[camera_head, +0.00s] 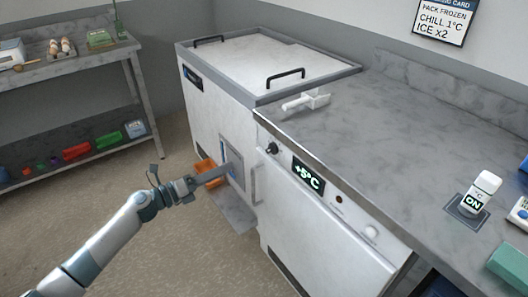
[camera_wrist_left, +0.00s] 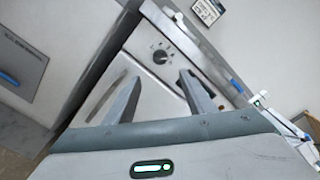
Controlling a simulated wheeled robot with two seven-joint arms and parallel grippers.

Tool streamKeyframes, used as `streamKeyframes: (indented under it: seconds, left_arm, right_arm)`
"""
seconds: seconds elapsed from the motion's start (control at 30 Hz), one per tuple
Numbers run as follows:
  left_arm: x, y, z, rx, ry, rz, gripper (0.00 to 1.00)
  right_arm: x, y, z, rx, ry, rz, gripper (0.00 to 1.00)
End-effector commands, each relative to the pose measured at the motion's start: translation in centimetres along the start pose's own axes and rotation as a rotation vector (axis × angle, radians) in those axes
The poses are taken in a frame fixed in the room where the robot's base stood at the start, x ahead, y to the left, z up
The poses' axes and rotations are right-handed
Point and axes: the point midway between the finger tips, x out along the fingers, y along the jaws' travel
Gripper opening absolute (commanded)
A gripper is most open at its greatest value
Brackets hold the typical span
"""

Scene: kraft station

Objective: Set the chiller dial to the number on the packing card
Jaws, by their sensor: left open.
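The chiller dial is a round black knob (camera_head: 272,148) at the left end of the white chiller's (camera_head: 320,225) front panel. It also shows in the wrist view (camera_wrist_left: 160,56), with small marks around it that are too small to read. The display (camera_head: 308,174) beside it reads +5°C. The packing card (camera_head: 443,20) on the back wall reads "PACK FROZEN, CHILL 1°C, ICE x2". My left gripper (camera_head: 231,169) is open and empty, left of the dial and apart from it. In the wrist view the dial appears beyond and between its two fingers (camera_wrist_left: 160,95). My right gripper is not in view.
A white chest freezer (camera_head: 215,110) with black handles stands left of the chiller. An orange bin (camera_head: 207,172) is behind my left gripper. A white scoop (camera_head: 305,101), a white "ON" device (camera_head: 483,188) and a green block (camera_head: 510,266) lie on the grey counter (camera_head: 400,140).

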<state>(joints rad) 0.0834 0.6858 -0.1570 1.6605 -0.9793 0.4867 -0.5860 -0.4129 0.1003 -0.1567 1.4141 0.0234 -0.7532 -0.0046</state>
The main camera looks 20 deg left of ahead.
Motion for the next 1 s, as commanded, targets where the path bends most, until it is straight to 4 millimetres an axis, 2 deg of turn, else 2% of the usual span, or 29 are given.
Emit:
streamKeyframes:
  seconds: [0.17, 0.27, 0.7, 1.0]
  left_arm:
    - [2.4, -0.2, 0.2, 0.0, -0.002, -0.002, 0.5]
    - [4.1, -0.2, 0.2, -0.001, -0.002, -0.002, 0.5]
    - [12.1, -0.1, 0.1, -0.002, -0.001, -0.001, 0.5]
    - [15.5, 0.0, 0.0, 0.0, 0.0, 0.001, 0.5]
  right_arm:
    - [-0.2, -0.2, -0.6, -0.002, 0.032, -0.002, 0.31]
    - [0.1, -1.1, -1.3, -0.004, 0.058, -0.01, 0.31]
    - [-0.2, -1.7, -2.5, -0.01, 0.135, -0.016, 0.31]
    - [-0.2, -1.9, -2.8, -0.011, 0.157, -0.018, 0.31]
